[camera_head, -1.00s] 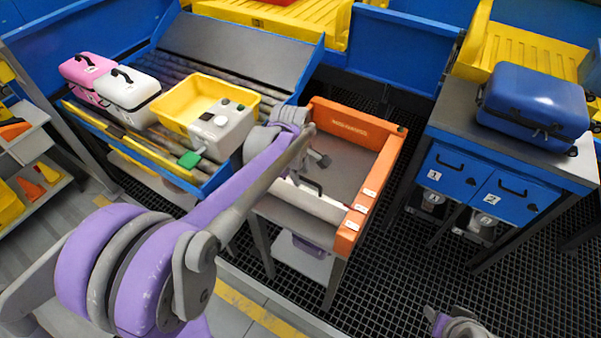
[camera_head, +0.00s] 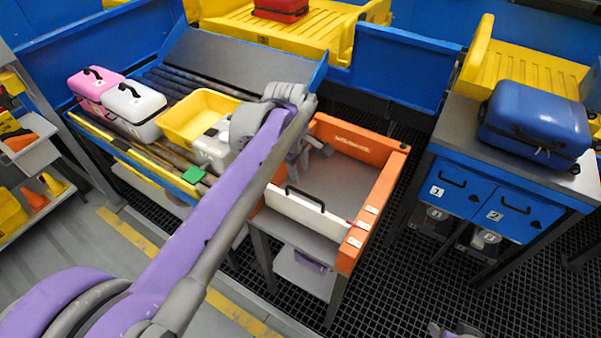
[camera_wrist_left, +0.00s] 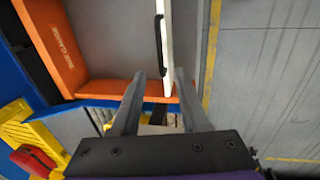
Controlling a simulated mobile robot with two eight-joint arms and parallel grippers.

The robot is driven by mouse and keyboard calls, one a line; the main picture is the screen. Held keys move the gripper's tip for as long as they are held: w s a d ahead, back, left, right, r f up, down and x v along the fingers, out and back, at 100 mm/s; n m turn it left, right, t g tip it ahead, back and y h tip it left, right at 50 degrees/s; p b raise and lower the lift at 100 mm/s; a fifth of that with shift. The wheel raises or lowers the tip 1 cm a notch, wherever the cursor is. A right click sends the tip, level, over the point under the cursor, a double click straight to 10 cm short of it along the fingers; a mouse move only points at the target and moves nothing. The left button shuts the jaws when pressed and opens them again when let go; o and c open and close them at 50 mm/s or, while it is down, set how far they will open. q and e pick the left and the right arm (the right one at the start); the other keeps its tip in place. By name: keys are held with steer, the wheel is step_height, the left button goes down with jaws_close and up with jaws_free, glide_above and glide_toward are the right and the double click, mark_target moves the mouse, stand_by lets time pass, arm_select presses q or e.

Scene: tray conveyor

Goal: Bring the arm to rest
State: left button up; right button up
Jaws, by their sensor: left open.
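My left arm reaches across the head view from the lower left. Its gripper (camera_head: 318,150) is over the orange-walled bay, beside its left side. In the left wrist view the two fingers (camera_wrist_left: 160,75) are apart with nothing held between them. The white panel (camera_head: 296,213) with a black handle stands at the bay's front; it also shows in the left wrist view (camera_wrist_left: 167,30), beyond the fingertips. No contact with it can be made out. A small grey and purple part at the bottom edge of the head view (camera_head: 452,331) seems to be my right gripper, mostly cut off.
The orange-walled bay (camera_head: 365,150) has a bare grey floor. To its left, a roller conveyor carries a yellow tray (camera_head: 190,112), a white case (camera_head: 130,108) and a pink case (camera_head: 88,84). A blue suitcase (camera_head: 535,115) lies on the right cabinet. Dark grating lies between.

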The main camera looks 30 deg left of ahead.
stand_by(0.4)
arm_select(q)
steer(key=s+d+f+m+t, duration=0.1)
steer(key=s+d+f+m, duration=0.2)
steer(key=s+f+m, duration=0.2)
steer(key=s+d+f+m+t, duration=0.2)
steer(key=s+f+m, duration=0.3)
steer(key=s+m, duration=0.7)
steer(key=shift+s+d, duration=0.6)
steer(key=shift+d, duration=0.2)
steer(key=shift+a, duration=0.15)
